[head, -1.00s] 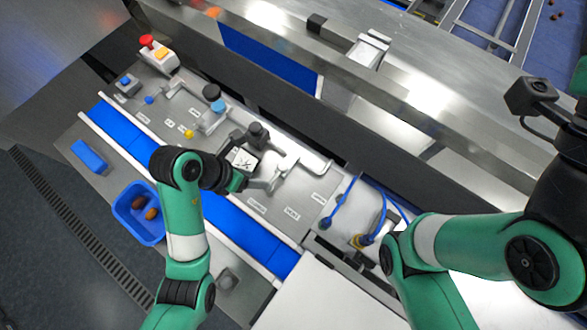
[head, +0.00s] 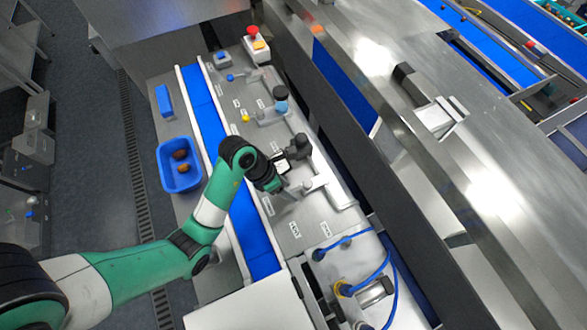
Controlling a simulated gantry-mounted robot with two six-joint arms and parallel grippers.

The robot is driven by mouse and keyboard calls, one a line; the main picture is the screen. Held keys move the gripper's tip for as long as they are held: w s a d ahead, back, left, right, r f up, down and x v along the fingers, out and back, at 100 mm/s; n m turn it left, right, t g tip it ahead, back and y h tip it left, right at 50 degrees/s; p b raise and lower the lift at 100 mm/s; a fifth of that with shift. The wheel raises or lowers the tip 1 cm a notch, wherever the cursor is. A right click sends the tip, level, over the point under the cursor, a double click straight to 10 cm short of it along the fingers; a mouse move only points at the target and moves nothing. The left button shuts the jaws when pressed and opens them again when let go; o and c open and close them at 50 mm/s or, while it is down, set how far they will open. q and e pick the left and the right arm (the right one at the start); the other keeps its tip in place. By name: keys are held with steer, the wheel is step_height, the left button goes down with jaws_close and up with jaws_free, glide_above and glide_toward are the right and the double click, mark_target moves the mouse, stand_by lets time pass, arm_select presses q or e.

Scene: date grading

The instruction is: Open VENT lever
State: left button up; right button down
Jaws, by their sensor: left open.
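My left gripper (head: 302,188) is over the grey control panel (head: 270,135), with its pale fingers open and pointing right. A small white printed label that appears to read VENT (head: 294,230) lies on the panel below it. The wrist and fingers hide part of the panel there. My right gripper is not in view.
A black knob (head: 298,148) stands close above the gripper. A blue conveyor (head: 207,115) and blue bin (head: 178,178) lie left. Blue hoses (head: 345,241) loop below right.

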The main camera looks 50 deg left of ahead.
arm_select(q)
steer(key=shift+w, duration=0.1)
jaws_close()
